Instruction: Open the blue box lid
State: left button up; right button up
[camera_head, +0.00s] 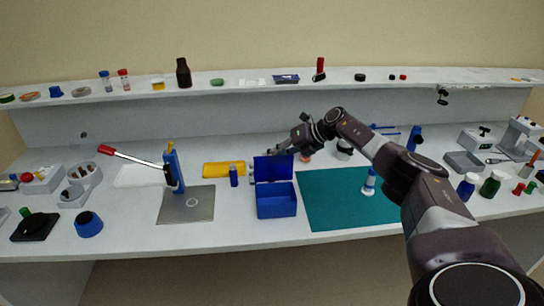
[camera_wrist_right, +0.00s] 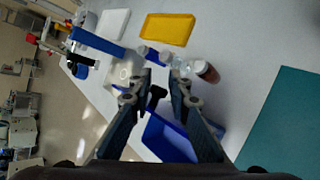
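The blue box (camera_head: 277,208) stands on the white bench between the grey metal plate and the green mat. Its lid (camera_head: 273,169) stands raised at the back edge, with the box top open below it. My right gripper (camera_head: 277,152) is just above and behind the upper edge of the lid. In the right wrist view its two fingers (camera_wrist_right: 160,78) are apart, with a small black piece between them that I cannot identify. Blue surfaces of the box (camera_wrist_right: 168,140) show below and between the fingers. Whether a finger touches the lid cannot be told. My left gripper is not in view.
A yellow tray (camera_head: 224,169) and a small blue-capped bottle (camera_head: 234,177) are left of the box. A blue lever press (camera_head: 174,172) stands farther left on a metal plate (camera_head: 186,205). The green mat (camera_head: 335,200) lies right, with a white-blue bottle (camera_head: 369,183) on it.

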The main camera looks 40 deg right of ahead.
jog(key=shift+o, duration=1.2)
jog(key=shift+d+f, duration=0.15)
jog(key=shift+f, duration=0.1)
jog(key=v, duration=1.2)
